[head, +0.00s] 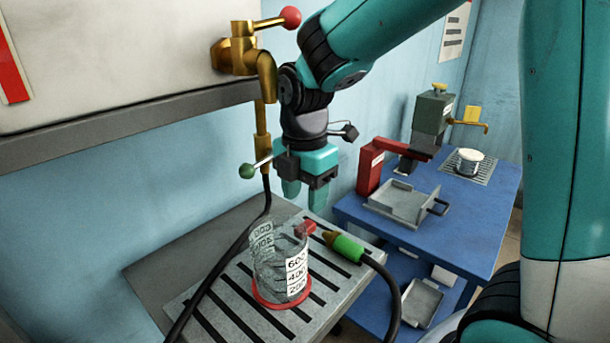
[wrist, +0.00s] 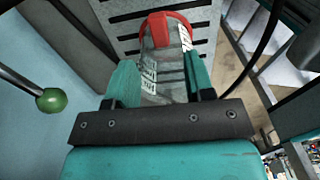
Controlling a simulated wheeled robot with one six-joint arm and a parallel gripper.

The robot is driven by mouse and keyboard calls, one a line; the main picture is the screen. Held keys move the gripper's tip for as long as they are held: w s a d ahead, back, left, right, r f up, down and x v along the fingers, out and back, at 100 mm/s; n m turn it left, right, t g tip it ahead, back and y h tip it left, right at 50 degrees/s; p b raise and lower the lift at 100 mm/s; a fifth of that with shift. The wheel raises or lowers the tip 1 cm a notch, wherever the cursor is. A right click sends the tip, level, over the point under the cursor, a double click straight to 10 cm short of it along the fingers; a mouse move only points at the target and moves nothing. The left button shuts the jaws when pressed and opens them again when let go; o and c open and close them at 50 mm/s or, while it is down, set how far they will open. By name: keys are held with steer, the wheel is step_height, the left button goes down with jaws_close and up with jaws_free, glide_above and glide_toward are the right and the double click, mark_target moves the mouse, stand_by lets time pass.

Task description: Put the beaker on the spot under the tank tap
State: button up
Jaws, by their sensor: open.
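The clear beaker (head: 268,262), with white number labels, stands upright on the slatted drain grate (head: 222,312). A red ring (head: 280,299) circles its foot; I cannot tell whether it is part of the beaker or a mark on the grate. The brass tank tap (head: 243,50) with a red ball handle is above and behind the beaker. My gripper (head: 304,198) is open and empty, pointing down above the beaker. In the wrist view the beaker (wrist: 160,70) shows between my open fingers, its red ring (wrist: 168,22) farther away.
A black hose with a green and yellow nozzle (head: 343,244) lies right of the beaker. A green-knobbed lever (head: 247,171) sticks out beside my gripper. A small red block (head: 306,228) shows by the beaker's rim. A blue table (head: 465,212) holding a metal tray (head: 404,203) stands right.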

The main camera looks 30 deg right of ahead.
steer(key=shift+r, duration=2.35)
